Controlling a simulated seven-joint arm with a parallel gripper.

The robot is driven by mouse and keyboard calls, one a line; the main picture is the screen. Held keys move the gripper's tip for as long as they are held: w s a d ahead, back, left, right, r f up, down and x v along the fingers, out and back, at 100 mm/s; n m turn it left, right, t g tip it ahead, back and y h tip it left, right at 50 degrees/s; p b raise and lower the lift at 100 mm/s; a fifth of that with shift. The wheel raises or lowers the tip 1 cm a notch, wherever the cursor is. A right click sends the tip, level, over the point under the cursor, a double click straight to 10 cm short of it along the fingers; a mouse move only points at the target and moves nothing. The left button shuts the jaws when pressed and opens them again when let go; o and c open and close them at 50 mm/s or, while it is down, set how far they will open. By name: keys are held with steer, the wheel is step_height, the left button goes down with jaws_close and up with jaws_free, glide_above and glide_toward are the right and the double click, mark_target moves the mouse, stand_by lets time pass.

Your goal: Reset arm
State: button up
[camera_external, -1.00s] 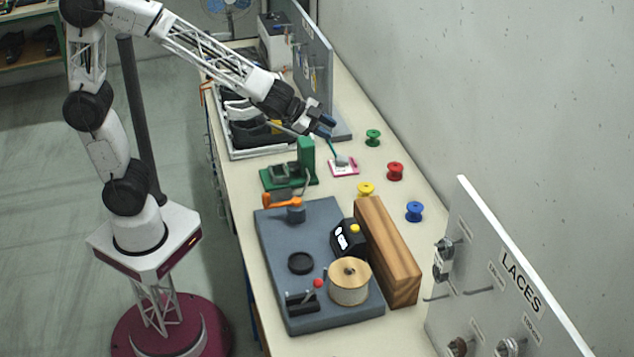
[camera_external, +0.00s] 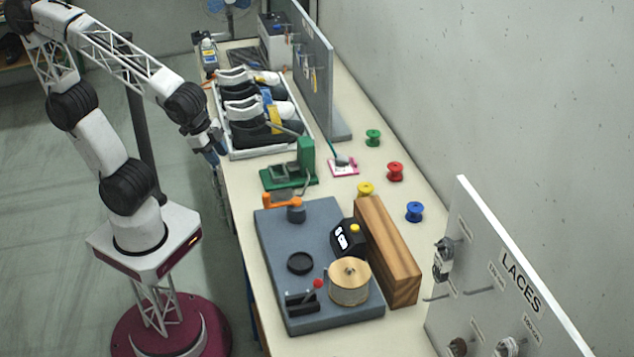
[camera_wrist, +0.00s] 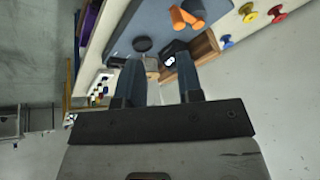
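My gripper (camera_external: 213,158) hangs at the left edge of the bench, beside the shoe tray (camera_external: 262,154), pointing down. In the wrist view my gripper (camera_wrist: 161,65) shows two dark blue fingers spread apart with nothing held between them. The tray holds several black and white shoes (camera_external: 262,113). A pink-edged card (camera_external: 343,168) lies on the bench with a small grey tool head on it and a teal handle rising from it, apart from my gripper.
The bench also carries a green press (camera_external: 306,158), a grey-blue board (camera_external: 275,238), a wooden block (camera_external: 388,252) and several coloured spools, including a red one (camera_external: 395,171). Open floor (camera_external: 60,220) lies left of the bench.

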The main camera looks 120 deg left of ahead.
steer(key=s+d+f+g+h, duration=0.1)
steer(key=s+d+g+h, duration=0.1)
steer(key=s+d, duration=0.4)
steer(key=shift+s+d+m, duration=0.2)
steer(key=shift+s+m, duration=0.1)
steer(key=shift+s, duration=0.8)
